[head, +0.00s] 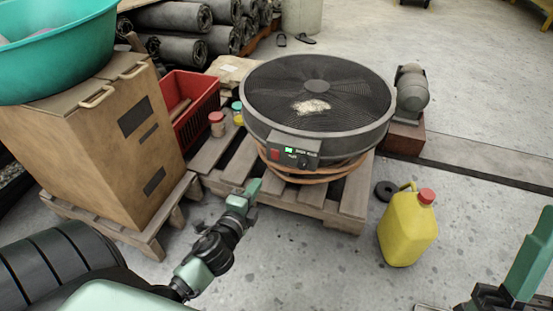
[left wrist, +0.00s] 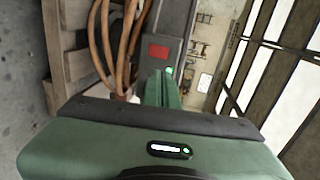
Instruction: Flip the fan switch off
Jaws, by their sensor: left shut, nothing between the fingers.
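A large round black fan (head: 318,85) lies flat on a wooden pallet, with a pale patch on its grille. Its control box (head: 308,146) faces me, with a red switch (head: 275,154), a lit green indicator (head: 289,149) and a dark knob. My left gripper (head: 254,186) is shut and empty, a little in front of and below the box. In the left wrist view the red switch (left wrist: 158,52) shows just beyond the shut left fingertips (left wrist: 165,75); I cannot tell whether they touch the box. My right gripper (head: 530,255) is partly in view at the right edge; its opening is unclear.
An orange hose (head: 325,178) coils under the fan. A yellow jug (head: 406,230) with a red cap stands right of the pallet (head: 345,208). A cardboard box (head: 95,140) with a teal basin (head: 70,55) stands left. A red crate (head: 200,108) and jars stand behind.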

